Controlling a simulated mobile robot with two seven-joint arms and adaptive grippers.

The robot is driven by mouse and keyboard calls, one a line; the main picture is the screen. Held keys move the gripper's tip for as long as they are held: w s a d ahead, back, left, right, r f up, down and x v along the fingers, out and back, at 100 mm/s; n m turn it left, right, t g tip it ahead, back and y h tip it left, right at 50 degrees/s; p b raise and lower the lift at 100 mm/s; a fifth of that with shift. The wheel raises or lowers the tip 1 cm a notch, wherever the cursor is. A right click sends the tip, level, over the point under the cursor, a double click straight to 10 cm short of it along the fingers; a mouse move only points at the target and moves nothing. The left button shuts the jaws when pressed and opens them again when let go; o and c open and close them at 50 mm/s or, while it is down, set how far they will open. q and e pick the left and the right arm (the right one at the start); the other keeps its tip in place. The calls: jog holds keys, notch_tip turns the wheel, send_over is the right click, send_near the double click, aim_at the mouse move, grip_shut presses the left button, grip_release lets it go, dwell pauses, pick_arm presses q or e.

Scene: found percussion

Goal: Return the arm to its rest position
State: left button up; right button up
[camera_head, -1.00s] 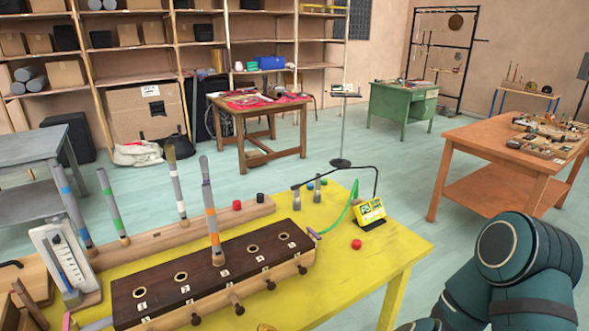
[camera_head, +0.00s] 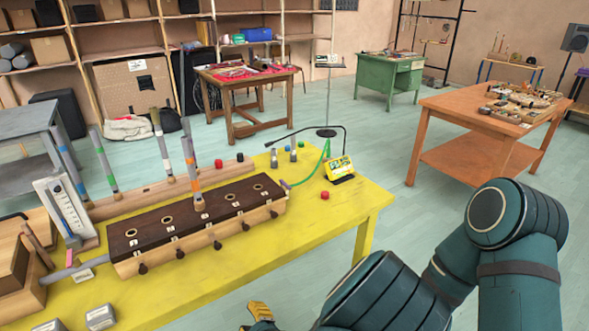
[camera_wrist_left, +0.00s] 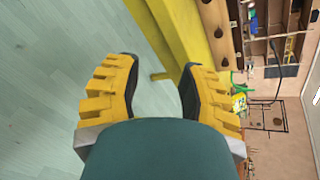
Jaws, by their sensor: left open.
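My left gripper (camera_head: 259,312) shows only in part at the bottom of the head view, as yellow finger pieces beyond the front edge of the yellow table (camera_head: 325,222). In the left wrist view my left gripper (camera_wrist_left: 157,72) has its two yellow fingers with dark pads spread apart, with nothing between them. The pale floor and the table's yellow edge (camera_wrist_left: 158,30) lie beyond the fingers. My teal arm links fill the lower right of the head view. My right gripper is not seen.
A dark-topped wooden block with holes (camera_head: 135,225) and an upright striped tube (camera_head: 190,158) stand on the yellow table. A yellow device (camera_head: 340,167) and a red knob (camera_head: 325,195) sit near its right end. An orange table (camera_head: 465,120) stands right; floor lies between.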

pick_arm(q)
jog(key=s+a+f+n+g+h, duration=0.25)
jog(key=s+f+n+g, duration=0.25)
jog(key=f+n, duration=0.3)
jog(key=s+d+n+g+h, duration=0.2)
jog(key=s+n+g+h, duration=0.2)
jog(key=n+h, duration=0.4)
jog(key=s+n, duration=0.1)
jog(key=n, duration=0.3)
jog(key=shift+s+d+f+g, duration=0.25)
jog(key=shift+s+g, duration=0.05)
jog(key=shift+s, duration=0.1)
